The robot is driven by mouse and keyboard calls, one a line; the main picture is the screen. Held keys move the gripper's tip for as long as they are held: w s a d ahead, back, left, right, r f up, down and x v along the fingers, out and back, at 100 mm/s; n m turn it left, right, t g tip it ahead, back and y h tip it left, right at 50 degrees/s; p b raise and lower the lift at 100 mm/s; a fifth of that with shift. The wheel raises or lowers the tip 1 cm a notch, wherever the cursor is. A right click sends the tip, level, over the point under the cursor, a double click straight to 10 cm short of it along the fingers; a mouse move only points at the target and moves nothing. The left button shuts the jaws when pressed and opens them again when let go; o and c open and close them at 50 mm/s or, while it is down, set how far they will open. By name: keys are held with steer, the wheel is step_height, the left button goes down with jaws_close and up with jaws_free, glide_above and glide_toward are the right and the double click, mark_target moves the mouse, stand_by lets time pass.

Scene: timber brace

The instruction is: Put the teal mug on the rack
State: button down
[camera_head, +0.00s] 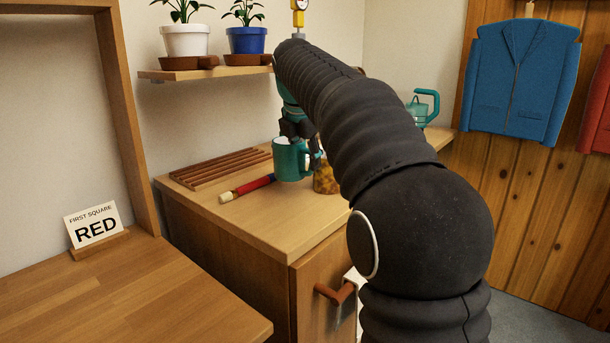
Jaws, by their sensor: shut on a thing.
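The teal mug (291,162) is upright on or just above the wooden cabinet top, right of the rack; I cannot tell whether it touches the surface. My gripper (315,150) comes down at the mug's right side and is shut on it. My own arm hides part of the gripper and whatever lies behind it. The rack (220,167), made of reddish-brown wooden slats, lies flat at the back left of the cabinet top. It looks empty.
A red and blue cylinder (248,188) with a pale end lies in front of the rack. A mottled amber object (325,179) stands close right of the mug. A teal watering can (423,108) stands farther right. A shelf (205,72) with potted plants hangs above the rack.

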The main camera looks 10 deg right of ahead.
steer(key=shift+f+b, duration=0.45)
steer(key=shift+f, duration=1.4)
steer(key=shift+f, duration=0.1)
steer(key=c, duration=0.5)
jaws_free()
steer(key=p+v, duration=0.2)
steer(key=v, duration=1)
steer(key=shift+s, duration=0.1)
